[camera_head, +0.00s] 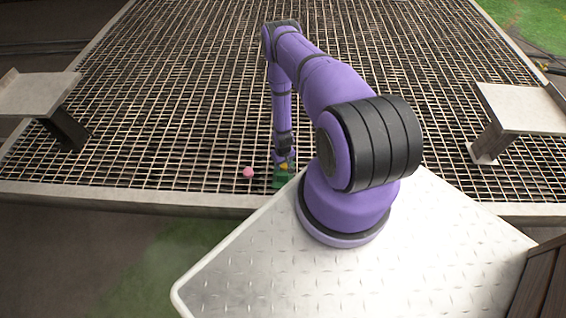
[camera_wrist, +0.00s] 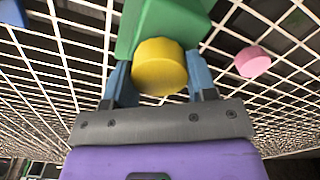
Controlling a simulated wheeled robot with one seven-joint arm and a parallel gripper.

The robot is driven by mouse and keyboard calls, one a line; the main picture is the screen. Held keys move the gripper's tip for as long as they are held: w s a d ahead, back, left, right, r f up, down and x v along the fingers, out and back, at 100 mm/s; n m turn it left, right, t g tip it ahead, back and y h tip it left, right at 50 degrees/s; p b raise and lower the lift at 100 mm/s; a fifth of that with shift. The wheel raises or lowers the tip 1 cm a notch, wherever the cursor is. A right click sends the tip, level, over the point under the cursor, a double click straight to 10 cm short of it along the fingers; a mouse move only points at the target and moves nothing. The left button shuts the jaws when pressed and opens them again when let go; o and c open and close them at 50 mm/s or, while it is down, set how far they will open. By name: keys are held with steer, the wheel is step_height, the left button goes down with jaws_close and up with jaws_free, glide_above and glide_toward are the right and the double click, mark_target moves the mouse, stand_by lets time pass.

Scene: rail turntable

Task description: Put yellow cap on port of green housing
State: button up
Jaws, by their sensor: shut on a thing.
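The yellow cap (camera_wrist: 160,68) sits between the two blue fingers of my gripper (camera_wrist: 160,80) in the wrist view. My gripper is shut on it. The green housing (camera_wrist: 165,22) is right beyond the cap, and the cap covers part of it. I cannot tell whether the cap touches the housing, and its port is not visible. In the head view, my gripper (camera_head: 284,160) is low over the grating, with the yellow cap (camera_head: 284,167) small at its tip and the green housing (camera_head: 280,182) just below it in the picture.
A pink round piece (camera_wrist: 253,62) lies on the grating right of the housing in the wrist view; in the head view it (camera_head: 248,172) is left. A blue thing (camera_wrist: 11,12) shows at the wrist view's top left corner. Open grating (camera_head: 180,100) surrounds these.

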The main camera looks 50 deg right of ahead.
steer(key=shift+f, duration=0.2)
stand_by(0.6)
steer(key=o, duration=0.9)
steer(key=shift+r, duration=0.1)
step_height(320, 180, up, 11)
steer(key=shift+f, duration=0.2)
steer(key=shift+s, duration=0.1)
